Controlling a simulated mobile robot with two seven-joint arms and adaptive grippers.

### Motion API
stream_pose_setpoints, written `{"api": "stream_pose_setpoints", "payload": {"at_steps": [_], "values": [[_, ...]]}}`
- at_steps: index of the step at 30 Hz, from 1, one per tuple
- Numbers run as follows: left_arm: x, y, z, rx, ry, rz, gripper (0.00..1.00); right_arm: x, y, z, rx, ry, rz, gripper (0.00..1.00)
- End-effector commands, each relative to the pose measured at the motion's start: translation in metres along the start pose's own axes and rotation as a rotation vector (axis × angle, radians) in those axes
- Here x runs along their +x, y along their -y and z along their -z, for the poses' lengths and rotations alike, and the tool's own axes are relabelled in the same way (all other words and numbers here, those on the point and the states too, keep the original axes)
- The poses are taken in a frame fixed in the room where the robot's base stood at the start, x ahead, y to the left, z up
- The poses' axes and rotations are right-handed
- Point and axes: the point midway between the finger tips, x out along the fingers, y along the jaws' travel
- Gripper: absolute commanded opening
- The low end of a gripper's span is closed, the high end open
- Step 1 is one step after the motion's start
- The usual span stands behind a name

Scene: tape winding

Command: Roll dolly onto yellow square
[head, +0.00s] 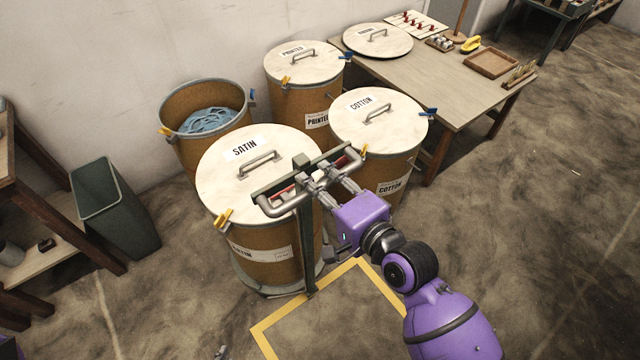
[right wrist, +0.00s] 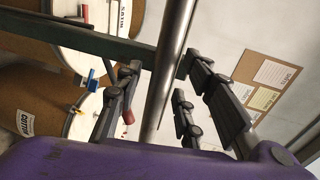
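The dolly (head: 308,250) has a green upright post and a grey tubular handle. Its low round base is under the SATIN drum (head: 262,240), just behind the yellow square (head: 262,329). The square is a taped floor outline, and its front part runs out of view. My right gripper (head: 318,188) is at the handle. In the right wrist view its fingers (right wrist: 158,105) stand apart on both sides of the handle bar (right wrist: 168,70), with gaps showing. My left gripper does not clearly show. The dolly's wheels are hidden.
Beside the SATIN drum stand an open drum with blue material (head: 205,120), the PRINTED drum (head: 305,65) and the COTTON drum (head: 380,118). A dark green bin (head: 115,210) is at left. A wooden table (head: 450,85) stands behind. The floor at right is clear.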

Motion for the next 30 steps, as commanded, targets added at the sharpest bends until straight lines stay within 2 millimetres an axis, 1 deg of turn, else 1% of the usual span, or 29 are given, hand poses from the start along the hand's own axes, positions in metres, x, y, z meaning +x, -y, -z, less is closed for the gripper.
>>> {"api": "stream_pose_setpoints", "payload": {"at_steps": [7, 8, 15, 16, 23, 30], "values": [[-0.001, 0.001, -0.006, 0.001, 0.013, 0.001, 0.00, 0.002, 0.000, 0.000, -0.001, 0.000, 0.000, 0.36], [-0.002, 0.001, -0.007, 0.001, 0.015, 0.001, 0.00, 0.002, 0.000, 0.000, -0.001, 0.000, 0.000, 0.34], [-0.005, 0.002, -0.017, -0.001, 0.032, 0.005, 0.00, 0.001, 0.000, 0.000, -0.001, 0.000, 0.000, 0.03], [-0.006, 0.003, -0.018, -0.001, 0.034, 0.005, 0.00, 0.001, 0.000, 0.000, -0.001, 0.000, 0.000, 0.00], [-0.005, 0.003, -0.017, 0.000, 0.033, 0.005, 0.00, 0.001, 0.000, 0.000, -0.001, 0.000, 0.000, 0.00], [-0.002, 0.001, -0.010, 0.001, 0.020, 0.002, 0.00, -0.001, -0.001, 0.005, -0.001, -0.001, -0.001, 0.00]]}}
